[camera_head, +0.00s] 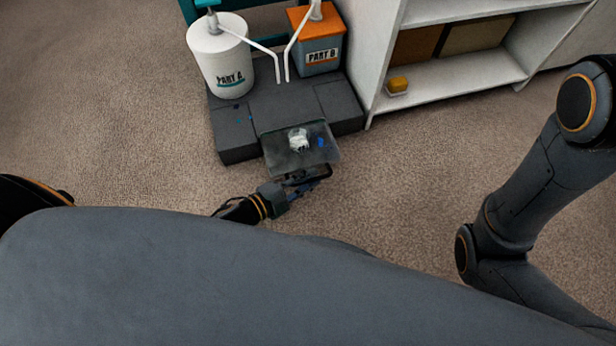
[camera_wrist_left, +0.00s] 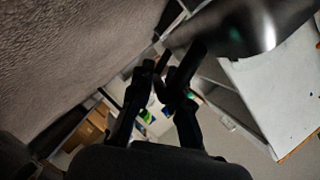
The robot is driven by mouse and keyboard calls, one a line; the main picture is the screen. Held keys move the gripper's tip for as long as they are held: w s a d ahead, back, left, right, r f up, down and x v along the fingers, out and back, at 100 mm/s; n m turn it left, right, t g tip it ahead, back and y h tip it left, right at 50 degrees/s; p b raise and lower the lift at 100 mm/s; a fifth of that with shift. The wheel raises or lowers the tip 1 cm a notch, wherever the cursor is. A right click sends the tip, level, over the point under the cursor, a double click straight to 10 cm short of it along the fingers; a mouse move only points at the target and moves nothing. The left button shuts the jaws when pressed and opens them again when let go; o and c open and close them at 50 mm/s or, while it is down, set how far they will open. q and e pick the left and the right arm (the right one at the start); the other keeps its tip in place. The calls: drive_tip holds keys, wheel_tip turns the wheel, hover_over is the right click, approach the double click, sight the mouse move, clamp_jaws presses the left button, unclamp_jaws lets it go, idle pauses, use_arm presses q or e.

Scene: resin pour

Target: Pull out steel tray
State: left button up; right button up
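The steel tray (camera_head: 283,158) is a dark, glossy tray that juts out of the front of the dark grey dispenser base (camera_head: 240,130). A small white cup (camera_head: 299,139) and a blue spot show on it. My left gripper (camera_head: 308,182) is at the tray's front edge, over a dark bar that looks like its handle. In the left wrist view its fingers (camera_wrist_left: 168,82) come close together around a dark bar; the exact contact is in shadow. My right arm shows at the right, but its gripper is out of view.
A white PART A bucket (camera_head: 222,62) and an orange-topped PART B container (camera_head: 318,50) stand on the base, with white spouts above. A white shelf unit (camera_head: 455,82) stands to the right, with a yellow item (camera_head: 398,84) on it. The carpet in front is clear.

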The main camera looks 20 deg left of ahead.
use_arm(q)
drive_tip(key=shift+o, duration=0.7)
drive_tip(key=v, duration=1.2)
